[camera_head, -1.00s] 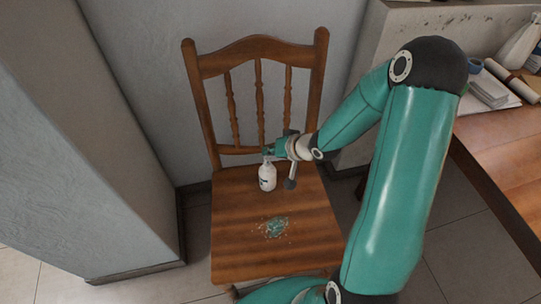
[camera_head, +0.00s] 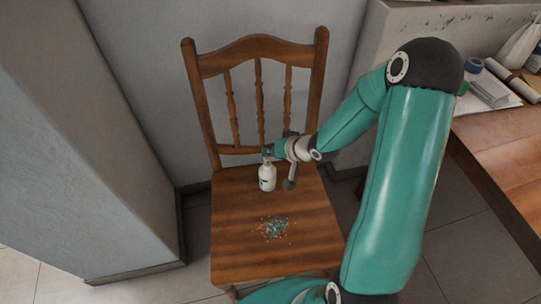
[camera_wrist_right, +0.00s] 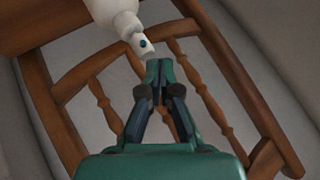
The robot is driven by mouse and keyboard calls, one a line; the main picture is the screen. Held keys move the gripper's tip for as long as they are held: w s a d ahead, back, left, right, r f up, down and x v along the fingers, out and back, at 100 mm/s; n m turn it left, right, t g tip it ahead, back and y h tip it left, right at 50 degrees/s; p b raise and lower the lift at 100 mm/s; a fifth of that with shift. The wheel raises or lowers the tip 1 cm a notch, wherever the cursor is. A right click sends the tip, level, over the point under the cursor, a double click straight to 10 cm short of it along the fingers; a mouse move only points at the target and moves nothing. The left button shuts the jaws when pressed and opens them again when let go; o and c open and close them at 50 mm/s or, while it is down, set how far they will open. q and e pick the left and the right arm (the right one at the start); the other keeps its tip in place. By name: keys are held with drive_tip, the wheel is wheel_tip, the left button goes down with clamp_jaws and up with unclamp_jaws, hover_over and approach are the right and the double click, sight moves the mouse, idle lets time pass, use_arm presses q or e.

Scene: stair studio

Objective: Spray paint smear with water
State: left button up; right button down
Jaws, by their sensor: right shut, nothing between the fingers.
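A white spray bottle (camera_head: 267,178) stands upright on the wooden chair's seat, toward its back. In the right wrist view its white body (camera_wrist_right: 103,8) and nozzle (camera_wrist_right: 140,43) show at the top. A blue-green paint smear (camera_head: 276,228) with scattered specks lies on the seat in front of the bottle. My right gripper (camera_head: 268,151) is at the bottle's top. In the right wrist view its fingertips (camera_wrist_right: 159,70) are together with nothing between them, close by the nozzle; I cannot tell whether they touch it. My left gripper is out of view.
The wooden chair (camera_head: 230,254) has a slatted backrest (camera_head: 258,58) near the wall. A grey pillar stands at left. A wooden table (camera_head: 500,142) with papers and a blue tape roll (camera_head: 473,66) is at right. The seat's front is otherwise clear.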

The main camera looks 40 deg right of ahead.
sight(269, 159)
drive_tip(key=shift+f+b, duration=0.35)
drive_tip(key=shift+f, duration=0.15)
idle(0.4)
drive_tip(key=shift+r+p, duration=0.95)
drive_tip(key=shift+p, duration=0.1)
wheel_tip(269, 159, up, 6)
drive_tip(key=p, duration=0.6)
drive_tip(key=shift+p, duration=0.3)
